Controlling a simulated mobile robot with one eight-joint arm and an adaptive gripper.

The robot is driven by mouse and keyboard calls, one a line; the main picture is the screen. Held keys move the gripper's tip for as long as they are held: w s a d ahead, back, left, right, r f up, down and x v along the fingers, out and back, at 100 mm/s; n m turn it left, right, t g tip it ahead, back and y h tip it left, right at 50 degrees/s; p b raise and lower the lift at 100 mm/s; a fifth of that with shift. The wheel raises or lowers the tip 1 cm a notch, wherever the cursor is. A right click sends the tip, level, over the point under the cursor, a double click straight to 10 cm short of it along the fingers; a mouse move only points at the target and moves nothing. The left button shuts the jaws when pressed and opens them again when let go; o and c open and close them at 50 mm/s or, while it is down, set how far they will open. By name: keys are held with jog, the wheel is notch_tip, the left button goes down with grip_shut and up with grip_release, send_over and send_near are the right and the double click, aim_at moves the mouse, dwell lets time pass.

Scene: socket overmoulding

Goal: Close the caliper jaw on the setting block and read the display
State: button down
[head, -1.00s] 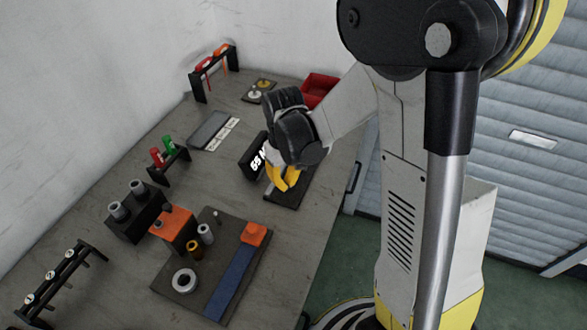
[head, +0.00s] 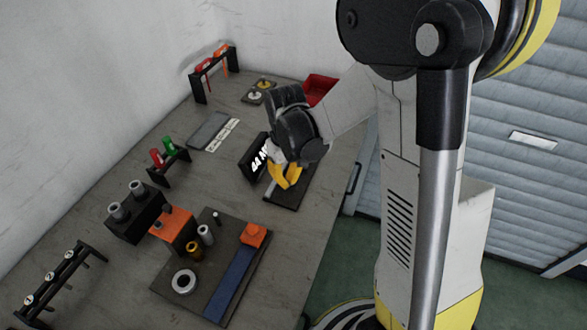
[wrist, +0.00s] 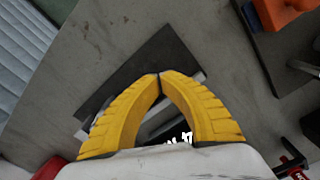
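My gripper (head: 284,184) points down over a dark base plate (head: 287,196) near the table's right edge. In the wrist view its yellow fingers (wrist: 160,76) meet at the tips, with nothing visible between them. Below them, a grey bar-like part (wrist: 165,119) of the caliper lies on the dark plate, mostly covered by the fingers. The black display (head: 253,158) stands beside my gripper, with white characters that look like "44 M"; the rest is hidden. I cannot make out the setting block or tell whether the jaw touches it.
A dark fixture board (head: 208,293) with a blue strip, orange blocks and a ring lies at the front. Black racks (head: 170,163) line the table's left side. A red bin (head: 319,88) is behind my wrist. Bare table lies left of the display.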

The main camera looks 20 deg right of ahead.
jog(key=shift+w+d, duration=0.7)
jog(key=shift+w, duration=0.05)
dwell(0.8)
jog(key=shift+s+a, duration=0.1)
jog(key=shift+s, duration=0.05)
jog(key=shift+s+a, duration=0.3)
notch_tip(320, 180, up, 8)
jog(key=p, duration=0.5)
jog(key=shift+p, duration=0.3)
dwell(0.4)
jog(key=s+a+r+m+t, duration=0.1)
jog(key=s+r+m+t, duration=0.2)
jog(key=s+r+t, duration=0.4)
jog(key=v, duration=1)
jog(key=shift+s+a, duration=0.2)
jog(key=shift+s, duration=0.15)
